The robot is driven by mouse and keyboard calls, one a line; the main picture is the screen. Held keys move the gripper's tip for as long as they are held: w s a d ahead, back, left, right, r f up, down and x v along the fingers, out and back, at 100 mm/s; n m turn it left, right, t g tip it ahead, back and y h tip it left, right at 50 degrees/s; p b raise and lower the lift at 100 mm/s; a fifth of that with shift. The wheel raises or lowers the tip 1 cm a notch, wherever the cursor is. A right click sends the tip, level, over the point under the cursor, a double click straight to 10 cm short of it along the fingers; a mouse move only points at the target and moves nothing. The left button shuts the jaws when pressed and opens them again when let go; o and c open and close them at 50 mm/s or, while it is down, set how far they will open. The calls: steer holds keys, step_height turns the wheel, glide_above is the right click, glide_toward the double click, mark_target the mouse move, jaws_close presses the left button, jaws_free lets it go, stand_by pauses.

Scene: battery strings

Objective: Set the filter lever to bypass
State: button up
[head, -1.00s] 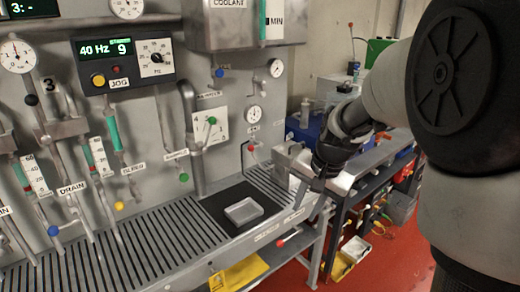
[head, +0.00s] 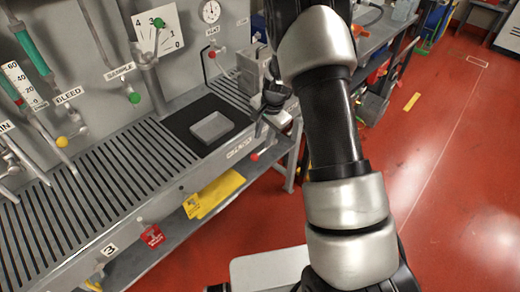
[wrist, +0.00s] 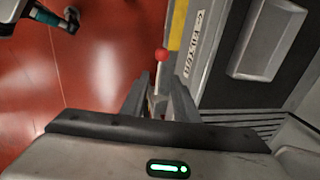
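The lever with a red ball knob (head: 254,157) sticks out from the front edge of the bench, beside a small label whose text I cannot read surely. In the wrist view the red knob (wrist: 162,54) shows just beyond my fingertips, in line with the gap between them. My gripper (wrist: 161,88) is open and empty, with its two dark fingers apart. In the head view my gripper (head: 272,112) is at the bench's right front edge, above and right of the knob, partly hidden by my arm. Whether a finger touches the lever cannot be told.
A shallow grey tray (head: 212,127) stands on a dark mat on the slotted bench. A red tag (head: 152,236) hangs at the front edge.

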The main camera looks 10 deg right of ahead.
mark_target(259, 154)
step_height(259, 154, down, 8)
steer(key=w+a, duration=0.1)
steer(key=shift+w, duration=0.2)
steer(key=shift+c, duration=0.3)
jaws_close()
